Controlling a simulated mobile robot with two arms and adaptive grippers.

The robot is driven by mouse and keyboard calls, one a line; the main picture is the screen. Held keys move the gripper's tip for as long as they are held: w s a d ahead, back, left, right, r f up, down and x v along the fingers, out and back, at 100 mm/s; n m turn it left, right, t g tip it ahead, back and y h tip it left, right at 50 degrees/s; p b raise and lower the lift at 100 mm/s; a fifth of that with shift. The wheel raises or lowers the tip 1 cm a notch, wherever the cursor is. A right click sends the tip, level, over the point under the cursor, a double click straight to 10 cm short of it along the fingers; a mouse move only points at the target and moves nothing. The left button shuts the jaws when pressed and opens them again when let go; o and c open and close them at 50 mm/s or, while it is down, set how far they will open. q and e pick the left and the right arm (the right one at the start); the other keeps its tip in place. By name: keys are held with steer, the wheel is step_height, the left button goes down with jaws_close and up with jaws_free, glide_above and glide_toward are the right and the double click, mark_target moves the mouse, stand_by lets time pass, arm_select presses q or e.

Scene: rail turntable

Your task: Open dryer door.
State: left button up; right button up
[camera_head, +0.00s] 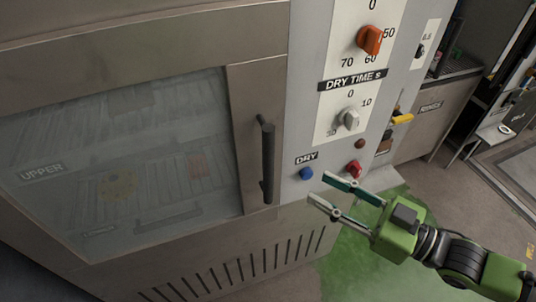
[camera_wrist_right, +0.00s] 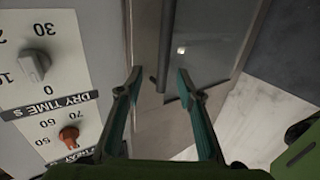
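The dryer door (camera_head: 256,90) has a metal frame and a glass window, and it looks shut. Its dark vertical bar handle (camera_head: 267,160) is on the door's right side. My right gripper (camera_head: 317,186) is open and empty, just right of the handle's lower part, with its fingers pointing toward it. In the right wrist view the handle (camera_wrist_right: 166,45) shows between and beyond the two open fingertips of the gripper (camera_wrist_right: 159,74). I cannot tell whether either finger touches it. My left gripper is not in view.
Right of the door is a control panel with an orange knob (camera_head: 370,39), a grey knob (camera_head: 348,119), a blue button (camera_head: 306,173) and a red knob (camera_head: 354,168), close to my right gripper. A vented lower panel (camera_head: 240,262) is below. A rinsing unit (camera_head: 430,112) stands farther right.

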mark_target(273, 164)
steer(key=shift+s+a+r+p+x, duration=0.1)
steer(key=shift+p+x, duration=0.3)
steer(key=shift+x, duration=1.9)
steer(key=shift+s+a+r+p+x, duration=0.15)
steer(key=shift+p+x, duration=0.3)
steer(key=shift+x, duration=1.85)
steer(key=shift+s+r+p+x, duration=0.1)
steer(key=shift+p+x, duration=0.3)
steer(key=shift+x, duration=1.9)
jaws_close()
